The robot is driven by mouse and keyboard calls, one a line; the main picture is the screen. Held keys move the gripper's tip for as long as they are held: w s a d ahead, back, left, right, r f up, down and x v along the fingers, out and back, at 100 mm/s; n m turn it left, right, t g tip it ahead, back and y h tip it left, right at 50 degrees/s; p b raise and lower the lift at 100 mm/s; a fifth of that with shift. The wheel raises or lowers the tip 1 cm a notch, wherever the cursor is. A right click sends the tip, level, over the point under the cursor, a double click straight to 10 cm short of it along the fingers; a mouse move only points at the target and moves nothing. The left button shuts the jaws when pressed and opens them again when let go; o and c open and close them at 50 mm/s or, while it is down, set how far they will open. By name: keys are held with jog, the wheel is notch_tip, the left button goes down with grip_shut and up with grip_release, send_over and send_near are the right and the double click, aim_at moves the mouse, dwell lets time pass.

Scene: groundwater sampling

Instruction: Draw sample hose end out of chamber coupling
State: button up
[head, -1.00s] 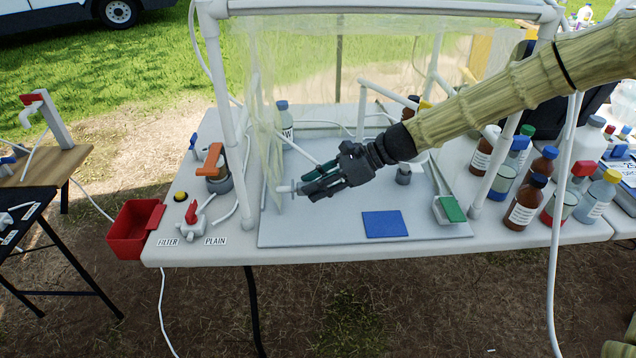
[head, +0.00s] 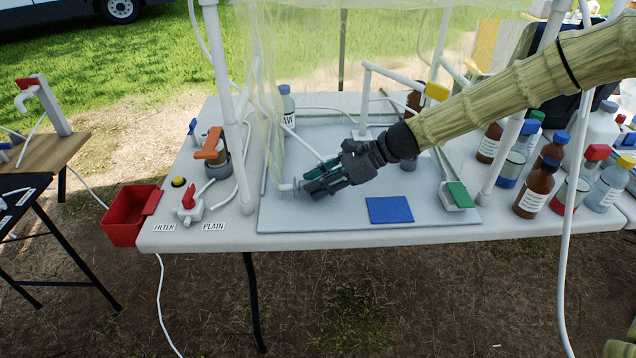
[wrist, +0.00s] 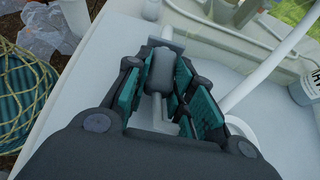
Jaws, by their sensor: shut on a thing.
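My gripper (head: 312,183) is over the grey board on the table, its teal-padded fingers closed around a small fitting. In the wrist view the fingers (wrist: 162,95) flank a grey collar (wrist: 160,68), with a white piece running out beyond and below it. I take this for the sample hose end; its white tip (head: 286,187) shows just left of the fingers in the head view, beside the clear curtain.
The clear curtain (head: 262,110) and white frame post (head: 228,110) stand close left of the gripper. A blue pad (head: 390,210) lies on the board (head: 330,219). A red bin (head: 124,216) hangs at the table's left; several bottles crowd the right.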

jog(key=shift+f, duration=0.45)
